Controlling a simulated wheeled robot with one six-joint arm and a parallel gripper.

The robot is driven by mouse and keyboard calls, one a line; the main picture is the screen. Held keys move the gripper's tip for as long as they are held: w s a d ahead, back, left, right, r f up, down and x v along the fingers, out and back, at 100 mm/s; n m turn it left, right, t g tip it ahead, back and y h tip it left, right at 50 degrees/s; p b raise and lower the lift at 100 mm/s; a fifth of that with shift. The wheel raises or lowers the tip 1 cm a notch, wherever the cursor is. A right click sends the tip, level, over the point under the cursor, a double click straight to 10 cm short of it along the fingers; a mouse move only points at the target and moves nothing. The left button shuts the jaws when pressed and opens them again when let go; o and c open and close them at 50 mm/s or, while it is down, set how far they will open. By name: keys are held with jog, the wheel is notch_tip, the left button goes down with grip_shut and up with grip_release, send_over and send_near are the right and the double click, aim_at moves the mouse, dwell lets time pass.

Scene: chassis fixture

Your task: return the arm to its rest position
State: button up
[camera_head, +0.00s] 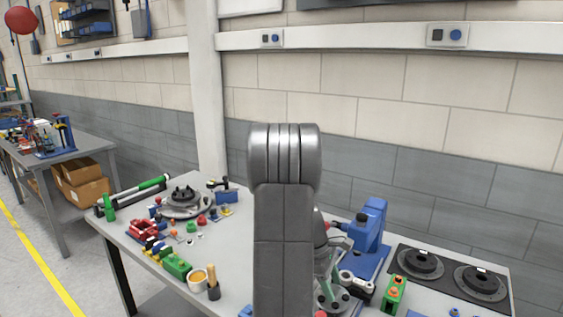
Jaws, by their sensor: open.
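My grey arm (284,230) stands upright in the middle of the camera_head view, with a thick rounded joint (284,155) at its top. It blocks part of the workbench behind it. A small grey part shows just right of the arm above the bench; I cannot tell whether it belongs to my wrist. My gripper's fingers cannot be made out; they are hidden behind the arm or out of view.
Behind my arm is a grey workbench (235,258). On it stand a round black fixture (185,197), a green block (177,266), an orange-and-white cup (197,280), a blue machine (369,235) and a black plate with two discs (440,278). A brick wall (450,130) closes the back.

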jog(key=shift+s+f+n+t+b, duration=0.1)
jog(key=shift+n+t+b, duration=0.2)
jog(key=shift+n, duration=0.8)
jog(key=shift+a+r+n, duration=0.15)
jog(key=shift+a+r, duration=0.2)
jog(key=shift+r, duration=0.5)
jog(key=shift+a+r+n, duration=0.15)
jog(key=shift+a+r, duration=0.15)
jog(key=shift+r, duration=0.5)
